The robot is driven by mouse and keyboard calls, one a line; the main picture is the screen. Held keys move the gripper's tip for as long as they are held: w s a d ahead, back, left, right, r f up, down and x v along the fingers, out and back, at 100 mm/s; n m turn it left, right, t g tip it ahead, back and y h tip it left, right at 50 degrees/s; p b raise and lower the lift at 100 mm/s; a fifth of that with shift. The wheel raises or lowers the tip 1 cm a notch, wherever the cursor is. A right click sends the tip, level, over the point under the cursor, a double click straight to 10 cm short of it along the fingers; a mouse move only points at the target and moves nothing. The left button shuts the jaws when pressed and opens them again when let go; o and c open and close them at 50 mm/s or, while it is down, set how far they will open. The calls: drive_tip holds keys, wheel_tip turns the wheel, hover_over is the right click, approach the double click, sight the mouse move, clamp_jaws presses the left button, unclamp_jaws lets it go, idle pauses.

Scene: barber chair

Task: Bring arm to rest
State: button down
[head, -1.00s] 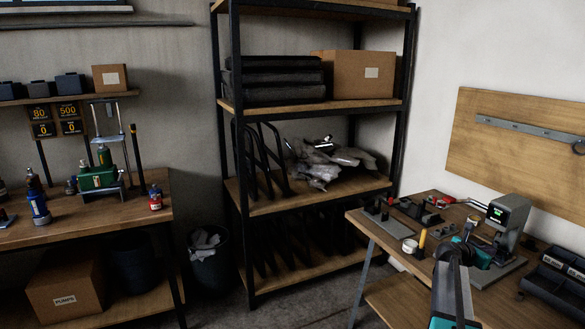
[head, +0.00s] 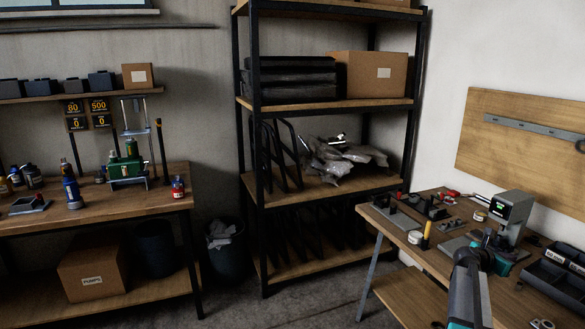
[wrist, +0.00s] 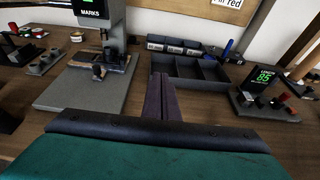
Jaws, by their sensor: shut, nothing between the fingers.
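My arm (head: 468,292) reaches over the right-hand workbench (head: 408,284) from the lower right of the head view. In the wrist view my gripper (wrist: 161,78) is shut and empty, its dark fingers pointing forward above the bench. The fingers lie between the grey base plate (wrist: 72,88) on the left and the black divided tray (wrist: 213,78) on the right. They overlap the tray's left side in the picture; I cannot tell their height above it. The teal gripper body fills the bottom of the wrist view.
A grey device with a display (head: 510,212) stands close beyond my arm. A small device with a green readout (wrist: 263,78) stands at the right in the wrist view. A tall shelf (head: 330,104) and a left workbench (head: 90,220) stand away from the arm, with floor between.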

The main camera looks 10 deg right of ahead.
drive_tip(key=a+f+m+y, duration=0.2)
drive_tip(key=a+f+m, duration=0.2)
drive_tip(key=a+f, duration=0.45)
drive_tip(key=w+a+f+m+y, duration=0.1)
drive_tip(key=a+f+m+y, duration=0.3)
drive_tip(key=a, duration=0.8)
drive_tip(key=a+f+m+y, duration=0.1)
drive_tip(key=a+f+m, duration=0.2)
drive_tip(key=a+f, duration=0.55)
drive_tip(key=s+a+f+m+g+y, duration=0.1)
drive_tip(key=s+a+f+m+y, duration=0.2)
drive_tip(key=a, duration=0.8)
drive_tip(key=s+a+f+m+g+y, duration=0.15)
drive_tip(key=s+a+f+m, duration=0.35)
drive_tip(key=a, duration=0.7)
drive_tip(key=s+a+f+m+g+y, duration=0.1)
drive_tip(key=s+a+f+m+y, duration=0.3)
drive_tip(key=a, duration=0.7)
drive_tip(key=s+f+n+g+h+b, duration=0.1)
drive_tip(key=s+f+g+b, duration=0.4)
drive_tip(key=s+f, duration=2.1)
drive_tip(key=n+b, duration=0.1)
drive_tip(key=b, duration=0.3)
drive_tip(key=shift+s+a, duration=0.25)
drive_tip(key=shift+a, duration=0.1)
